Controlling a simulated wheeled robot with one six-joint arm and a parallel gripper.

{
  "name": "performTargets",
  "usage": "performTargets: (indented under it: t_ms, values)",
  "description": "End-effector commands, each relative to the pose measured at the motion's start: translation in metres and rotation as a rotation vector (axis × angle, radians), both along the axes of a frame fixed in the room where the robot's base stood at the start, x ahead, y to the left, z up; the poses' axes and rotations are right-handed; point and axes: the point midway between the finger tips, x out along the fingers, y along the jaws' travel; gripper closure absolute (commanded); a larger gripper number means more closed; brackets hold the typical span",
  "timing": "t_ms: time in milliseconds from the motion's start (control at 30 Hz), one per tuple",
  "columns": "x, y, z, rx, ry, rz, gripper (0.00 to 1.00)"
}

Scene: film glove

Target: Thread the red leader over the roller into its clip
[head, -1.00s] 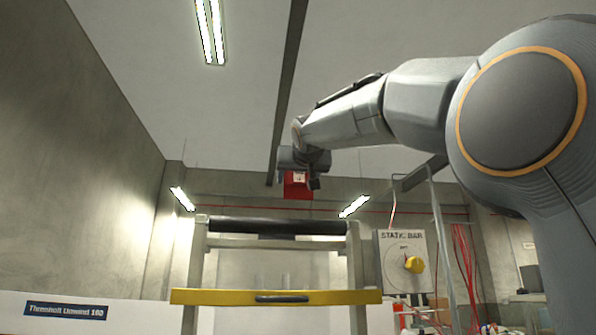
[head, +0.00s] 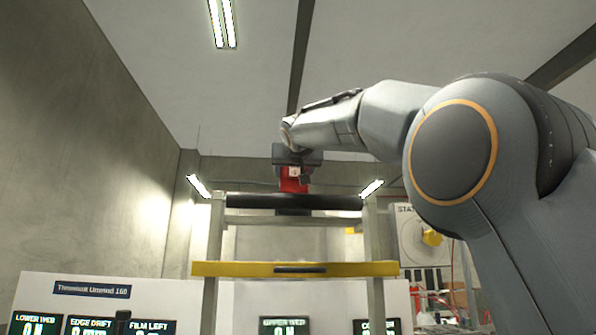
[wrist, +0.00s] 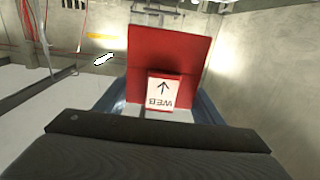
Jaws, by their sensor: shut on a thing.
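The red leader (head: 293,185) hangs from my gripper (head: 296,168), which is shut on it. In the head view the leader appears at the black roller (head: 270,202) on top of the frame. Whether it touches the roller is unclear. In the wrist view the leader (wrist: 170,52) is a broad red sheet with a white label marked WEB and an arrow. A dark block fills the bottom of that view and hides what lies behind it. I cannot make out the clip in either view.
A grey upright frame carries the roller and a yellow bar (head: 240,269) with a dark handle lower down. Displays (head: 34,326) line the front below. A concrete wall rises at left.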

Motion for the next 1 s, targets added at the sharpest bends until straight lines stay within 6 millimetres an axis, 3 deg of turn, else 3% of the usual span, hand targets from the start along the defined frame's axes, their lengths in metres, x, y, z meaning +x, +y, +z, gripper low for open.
performTargets:
  t_ms: [567, 1000]
  values:
    - [0.002, 0.003, -0.002, 0.0, 0.0, -0.001, 0.61]
    - [0.003, 0.003, -0.02, -0.001, 0.0, 0.0, 0.61]
